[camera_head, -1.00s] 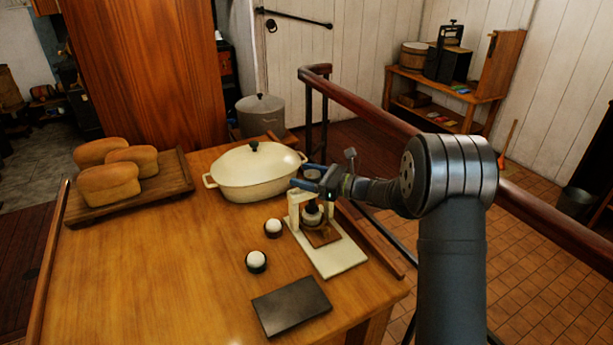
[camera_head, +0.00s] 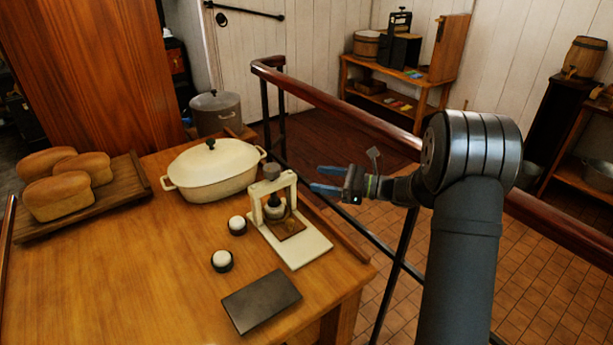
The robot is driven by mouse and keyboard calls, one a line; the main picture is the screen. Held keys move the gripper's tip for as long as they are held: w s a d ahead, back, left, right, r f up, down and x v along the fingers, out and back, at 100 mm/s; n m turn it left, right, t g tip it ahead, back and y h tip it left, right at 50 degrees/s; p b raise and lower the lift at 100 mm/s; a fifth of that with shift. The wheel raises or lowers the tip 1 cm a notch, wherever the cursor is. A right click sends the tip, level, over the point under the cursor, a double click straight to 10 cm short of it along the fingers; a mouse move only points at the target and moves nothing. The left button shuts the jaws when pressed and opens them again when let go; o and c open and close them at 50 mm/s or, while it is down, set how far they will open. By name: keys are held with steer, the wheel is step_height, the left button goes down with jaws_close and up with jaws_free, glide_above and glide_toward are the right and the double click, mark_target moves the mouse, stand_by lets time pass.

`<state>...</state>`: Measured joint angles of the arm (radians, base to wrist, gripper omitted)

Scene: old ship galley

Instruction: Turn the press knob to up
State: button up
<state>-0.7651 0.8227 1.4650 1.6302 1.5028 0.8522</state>
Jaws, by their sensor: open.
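The press (camera_head: 302,244) stands near the right edge of the wooden table, with a cream base and an upright cream frame. A dark round part and a brown square plate show under the frame. My gripper (camera_head: 318,179) is open and empty, its two blue fingers pointing left toward the knob. It is to the right of the press, apart from the knob, at about the knob's height in the picture. Any mark on the knob is too small to read.
A cream lidded pot (camera_head: 213,172) stands left of the press. Two small dark cups with white tops (camera_head: 222,260) (camera_head: 237,225) and a dark slab (camera_head: 261,301) lie in front. Bread loaves (camera_head: 58,197) rest on a board at the left. A railing (camera_head: 340,110) runs behind my arm.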

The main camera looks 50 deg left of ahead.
mark_target(272, 170)
steer(key=shift+w+d, duration=0.25)
steer(key=shift+d, duration=0.1)
steer(key=shift+c, duration=0.2)
steer(key=x, duration=1.5)
steer(key=shift+s+a, duration=0.15)
steer(key=shift+a, duration=0.2)
steer(key=c, duration=1)
steer(key=shift+o, duration=0.2)
